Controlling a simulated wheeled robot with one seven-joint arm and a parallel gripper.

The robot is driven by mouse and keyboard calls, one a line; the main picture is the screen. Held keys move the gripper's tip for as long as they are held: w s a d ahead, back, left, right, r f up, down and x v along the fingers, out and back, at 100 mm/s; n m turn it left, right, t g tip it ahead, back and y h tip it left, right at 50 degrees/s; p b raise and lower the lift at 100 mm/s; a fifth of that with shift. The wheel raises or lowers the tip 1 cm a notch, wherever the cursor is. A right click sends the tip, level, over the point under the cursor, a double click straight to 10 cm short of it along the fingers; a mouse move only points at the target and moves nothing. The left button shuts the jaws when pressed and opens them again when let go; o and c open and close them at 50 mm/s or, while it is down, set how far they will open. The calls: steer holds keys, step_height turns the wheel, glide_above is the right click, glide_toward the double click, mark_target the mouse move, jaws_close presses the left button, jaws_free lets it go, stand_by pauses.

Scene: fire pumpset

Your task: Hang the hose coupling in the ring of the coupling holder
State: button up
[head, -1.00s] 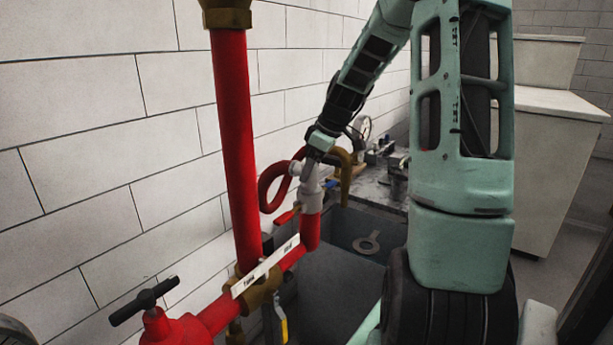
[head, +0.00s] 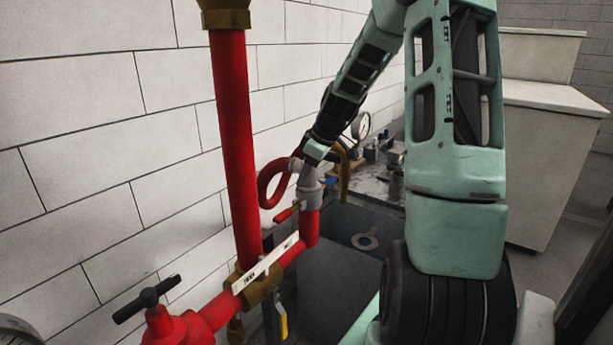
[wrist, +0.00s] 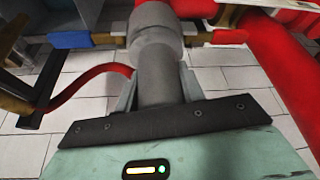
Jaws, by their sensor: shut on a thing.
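The grey hose coupling (head: 308,184) stands upright at the upper end of a red pipe elbow (head: 311,228). Whether it is joined to the pipe I cannot tell. My gripper (head: 316,158) is at its top. In the wrist view my gripper (wrist: 157,93) is shut around the narrower grey cylinder of the coupling (wrist: 154,50). A red hose (head: 267,186) loops to the left of it. A flat grey ring (head: 367,240) shows inside the dark basin; it may be the ring of the coupling holder, but I cannot tell surely.
A red vertical pipe (head: 236,140) stands left of my gripper, close to the white wall (head: 90,130). A brass bent pipe (head: 345,176) is right behind. The basin's inside (head: 345,275) has free room.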

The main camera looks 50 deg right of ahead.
step_height(320, 180, up, 9)
steer(key=b, duration=0.2)
steer(key=shift+r+b, duration=0.15)
steer(key=shift+b, duration=0.2)
step_height(320, 180, up, 7)
steer(key=p, duration=0.4)
stand_by(0.4)
steer(key=shift+s+f, duration=0.1)
steer(key=shift+f, duration=0.1)
